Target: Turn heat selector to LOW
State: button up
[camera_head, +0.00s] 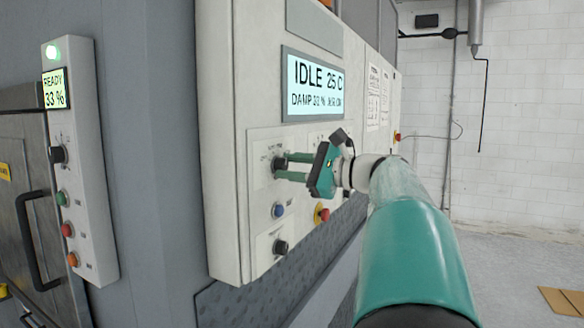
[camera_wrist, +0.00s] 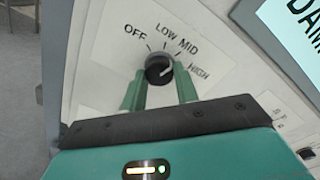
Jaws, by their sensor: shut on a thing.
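The heat selector (camera_wrist: 159,68) is a round black knob on a white plate marked OFF, LOW, MID and HIGH in the wrist view. A light mark on its face seems to point toward HIGH, but it is small. In the head view the selector (camera_head: 279,165) sits on the pale control panel, below the display. My gripper (camera_head: 283,167) reaches it from the right, its two green fingers shut on the knob. In the wrist view my gripper's fingers (camera_wrist: 158,83) stand on either side of the knob, partly hiding its lower sides.
The display (camera_head: 315,87) reads IDLE 25 C. A blue button (camera_head: 278,211), another black knob (camera_head: 280,247) and a red stop button (camera_head: 322,214) lie below the selector. A narrow panel (camera_head: 75,165) with buttons stands at left. Floor to the right is mostly free.

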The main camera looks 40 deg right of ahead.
jog(key=shift+n, duration=0.3)
jog(key=n, duration=0.3)
jog(key=shift+n, duration=1.9)
jog(key=o, duration=1)
